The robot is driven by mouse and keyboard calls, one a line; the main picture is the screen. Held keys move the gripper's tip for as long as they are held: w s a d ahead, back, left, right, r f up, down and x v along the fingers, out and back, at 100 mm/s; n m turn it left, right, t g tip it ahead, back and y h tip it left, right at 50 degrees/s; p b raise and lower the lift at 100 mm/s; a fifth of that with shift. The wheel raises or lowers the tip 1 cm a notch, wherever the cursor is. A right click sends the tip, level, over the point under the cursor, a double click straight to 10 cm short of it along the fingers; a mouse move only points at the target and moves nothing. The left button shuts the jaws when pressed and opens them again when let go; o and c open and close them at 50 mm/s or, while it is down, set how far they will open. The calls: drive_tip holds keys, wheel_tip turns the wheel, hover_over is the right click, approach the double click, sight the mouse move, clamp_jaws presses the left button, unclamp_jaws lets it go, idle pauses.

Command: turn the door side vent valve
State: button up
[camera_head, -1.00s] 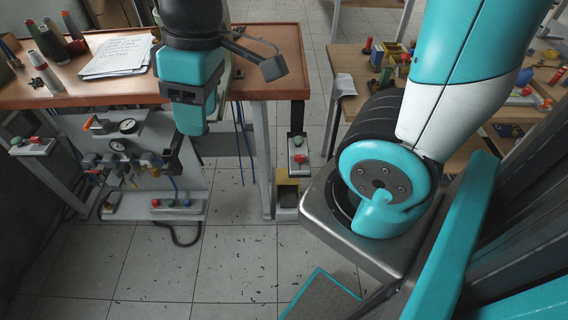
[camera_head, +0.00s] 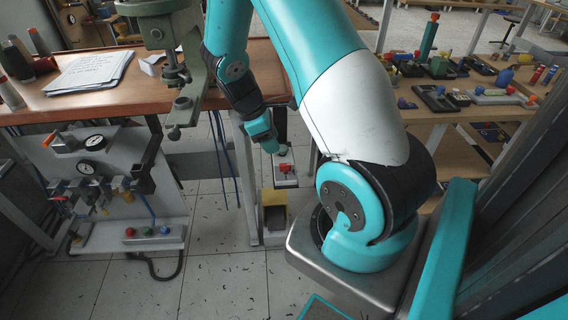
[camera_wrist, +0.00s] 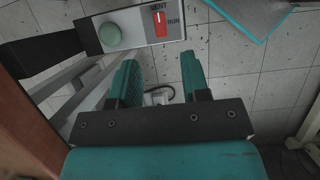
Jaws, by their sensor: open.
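A narrow grey valve box (camera_head: 287,182) is fixed by the right end of the bench, with a red lever (camera_head: 285,168) and a green button on it. In the head view my gripper (camera_head: 272,148) is just above and left of the lever, partly covering the box; contact is not visible.
A pneumatic panel (camera_head: 115,205) with gauges, fittings and coloured buttons stands at left under the wooden bench (camera_head: 110,95). A green press (camera_head: 180,60) stands near my arm. A yellow-topped box (camera_head: 274,197) is below the valve box. Another table (camera_head: 450,115) is at right.

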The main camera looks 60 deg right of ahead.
sight(285, 164)
drive_tip(key=x, duration=0.9)
drive_tip(key=shift+f, duration=0.2)
clamp_jaws()
